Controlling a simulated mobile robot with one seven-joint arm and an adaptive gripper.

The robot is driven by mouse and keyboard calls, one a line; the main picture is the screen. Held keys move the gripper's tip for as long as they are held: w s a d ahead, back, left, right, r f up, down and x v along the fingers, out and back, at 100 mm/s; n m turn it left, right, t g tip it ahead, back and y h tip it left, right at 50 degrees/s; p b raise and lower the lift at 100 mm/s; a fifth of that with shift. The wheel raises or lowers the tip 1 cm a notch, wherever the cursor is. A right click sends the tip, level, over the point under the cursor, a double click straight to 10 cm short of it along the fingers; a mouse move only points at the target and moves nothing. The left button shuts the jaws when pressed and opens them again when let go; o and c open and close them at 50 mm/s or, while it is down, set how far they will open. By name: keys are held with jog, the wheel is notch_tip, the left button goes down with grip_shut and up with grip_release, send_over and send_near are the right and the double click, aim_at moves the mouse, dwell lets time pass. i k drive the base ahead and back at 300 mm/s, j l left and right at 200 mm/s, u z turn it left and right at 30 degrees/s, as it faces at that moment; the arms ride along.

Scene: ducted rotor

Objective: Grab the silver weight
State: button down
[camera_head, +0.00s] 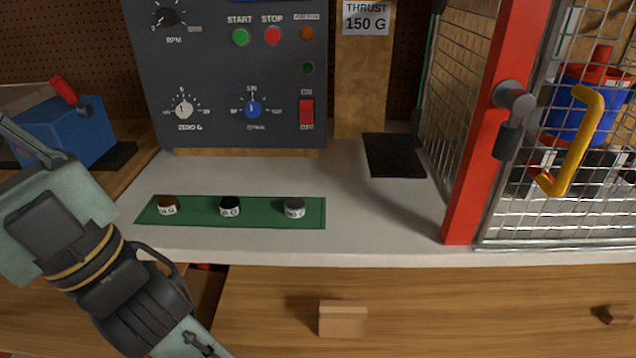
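The silver weight (294,206) is a small grey-topped cylinder with a white label. It stands upright at the right end of a green mat (262,213) on the light worktop. A black weight (229,205) stands in the middle of the mat, and a brown-gold weight (167,204) at its left end. The three stand apart in a row. My arm crosses the lower left of the view, left of the mat. I cannot make out my gripper's fingers in this view. Nothing covers the silver weight.
A dark control panel (215,75) stands behind the mat. A black pad (393,155) lies behind and right of it. A red post (495,120) and a mesh cage door (560,205) with a yellow handle (576,140) bound the right. A blue box (65,130) sits left.

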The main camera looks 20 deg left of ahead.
aim_at(294, 207)
jog(key=u, duration=0.55)
jog(key=i+u, duration=0.5)
jog(key=k, duration=0.1)
